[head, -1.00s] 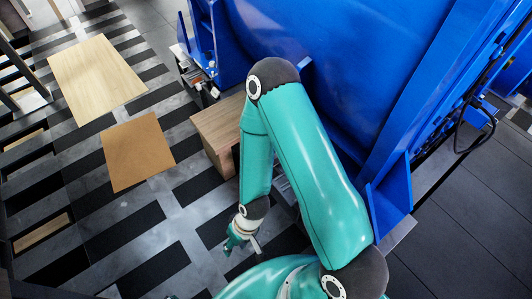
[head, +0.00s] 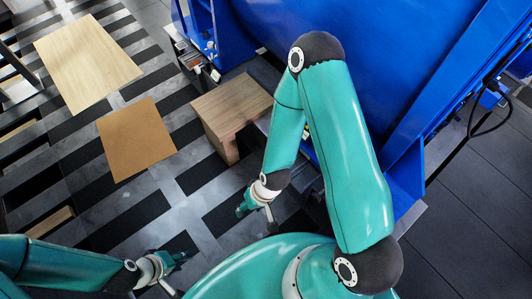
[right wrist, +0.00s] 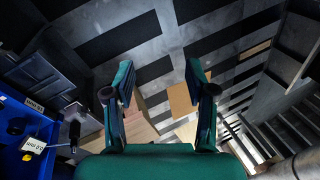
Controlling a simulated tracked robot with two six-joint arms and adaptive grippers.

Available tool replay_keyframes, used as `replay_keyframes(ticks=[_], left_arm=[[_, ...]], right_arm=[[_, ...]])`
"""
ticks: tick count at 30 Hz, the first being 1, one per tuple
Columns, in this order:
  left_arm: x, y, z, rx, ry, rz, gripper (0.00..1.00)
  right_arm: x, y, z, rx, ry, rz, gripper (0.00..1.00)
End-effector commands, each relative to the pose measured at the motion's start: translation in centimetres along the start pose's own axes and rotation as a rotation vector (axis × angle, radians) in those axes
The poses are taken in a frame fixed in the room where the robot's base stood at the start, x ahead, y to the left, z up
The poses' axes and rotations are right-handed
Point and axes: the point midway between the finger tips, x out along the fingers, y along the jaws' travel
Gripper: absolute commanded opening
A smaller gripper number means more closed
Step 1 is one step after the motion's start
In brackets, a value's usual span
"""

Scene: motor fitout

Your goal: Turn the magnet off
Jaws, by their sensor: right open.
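My right gripper (head: 243,208) hangs low in the middle of the head view, in front of the wooden block. In the right wrist view it (right wrist: 160,82) is open, with nothing between its two fingers.
A large blue machine (head: 400,65) fills the upper right. A wooden block (head: 232,108) stands at its foot. A brown board (head: 136,138) and a pale board (head: 86,62) lie left of it on the striped floor. A black cable (head: 488,125) hangs at the right.

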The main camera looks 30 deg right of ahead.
Motion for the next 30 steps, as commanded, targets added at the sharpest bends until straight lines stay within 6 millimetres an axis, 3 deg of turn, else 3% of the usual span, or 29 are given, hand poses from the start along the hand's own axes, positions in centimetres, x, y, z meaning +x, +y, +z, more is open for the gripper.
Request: replay_keyframes(ticks=[1, 5, 9, 12, 16, 18, 22, 27, 30], left_arm=[[1.8, -0.6, 0.0, 0.000, 0.000, 0.000, 0.40], [5.6, -2.0, 0.0, 0.000, 0.000, 0.000, 0.40], [11.1, -4.0, -0.1, 0.000, 0.000, 0.000, 0.40], [15.0, -5.4, -0.1, 0.000, -0.001, 0.000, 0.40], [20.0, -7.2, -0.1, 0.000, 0.000, 0.000, 0.40], [22.7, -8.2, -0.1, 0.000, 0.000, 0.000, 0.40], [27.6, -9.9, -0.2, 0.000, 0.000, 0.000, 0.40], [32.6, -11.8, -0.2, 0.000, 0.000, 0.000, 0.40], [34.5, -12.4, -0.2, 0.000, 0.000, 0.000, 0.40]], right_arm=[[1.9, 1.7, -2.0, 0.006, 0.048, 0.013, 0.56], [6.5, 3.5, -8.9, 0.040, 0.245, 0.076, 0.56], [11.2, 5.8, -18.5, 0.100, 0.536, 0.192, 0.56], [13.1, 7.5, -24.5, 0.162, 0.743, 0.303, 0.56], [14.3, 9.5, -29.8, 0.271, 0.967, 0.467, 0.56], [14.8, 10.5, -31.4, 0.344, 1.061, 0.564, 0.56], [16.2, 11.8, -32.0, 0.501, 1.170, 0.751, 0.56], [18.4, 12.2, -29.8, 0.706, 1.179, 0.962, 0.56], [19.6, 11.8, -28.2, 0.795, 1.142, 1.047, 0.56]])
